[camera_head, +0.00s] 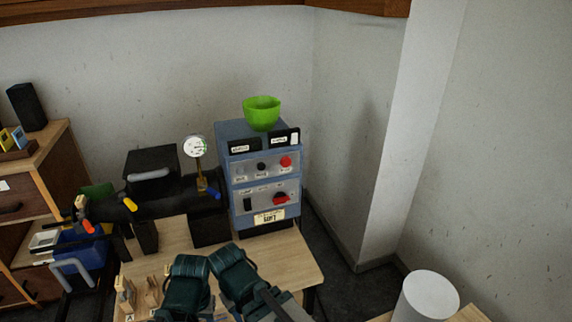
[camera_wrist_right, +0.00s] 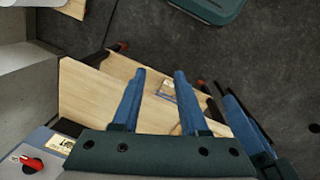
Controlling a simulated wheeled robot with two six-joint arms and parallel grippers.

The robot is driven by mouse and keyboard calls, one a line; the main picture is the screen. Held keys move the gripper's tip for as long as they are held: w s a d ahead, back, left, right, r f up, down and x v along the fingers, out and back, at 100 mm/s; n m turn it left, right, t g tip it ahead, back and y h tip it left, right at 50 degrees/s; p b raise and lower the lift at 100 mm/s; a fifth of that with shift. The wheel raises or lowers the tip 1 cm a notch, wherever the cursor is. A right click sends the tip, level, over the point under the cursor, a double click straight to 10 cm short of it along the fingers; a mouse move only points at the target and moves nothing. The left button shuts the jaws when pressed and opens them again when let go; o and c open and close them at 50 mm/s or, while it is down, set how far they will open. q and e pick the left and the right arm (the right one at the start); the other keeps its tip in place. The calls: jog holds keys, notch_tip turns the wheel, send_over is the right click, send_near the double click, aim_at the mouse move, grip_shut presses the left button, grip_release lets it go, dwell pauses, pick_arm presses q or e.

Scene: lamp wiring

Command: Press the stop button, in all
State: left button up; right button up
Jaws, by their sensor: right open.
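The blue control cabinet (camera_head: 258,180) stands at the back of the table. Its upper panel carries a round red button (camera_head: 286,161), and its lower panel a red rotary switch (camera_head: 281,198). My two dark teal arms reach in from the bottom, in front of the cabinet and apart from it. In the right wrist view my right gripper (camera_wrist_right: 160,72) is open and empty above the wooden table, with the red switch (camera_wrist_right: 32,163) at lower left. A blue part beside it seems to be my left gripper (camera_wrist_right: 245,125); its jaw opening cannot be made out.
A green bowl (camera_head: 262,112) sits on the cabinet. A dial gauge (camera_head: 195,147) and black machine parts stand left of it. Small wooden parts (camera_head: 126,294) lie at the table's front left. A white cylinder (camera_head: 428,297) stands at lower right. The table's right corner (camera_head: 297,267) is clear.

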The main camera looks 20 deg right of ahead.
grip_shut()
dwell(1.5)
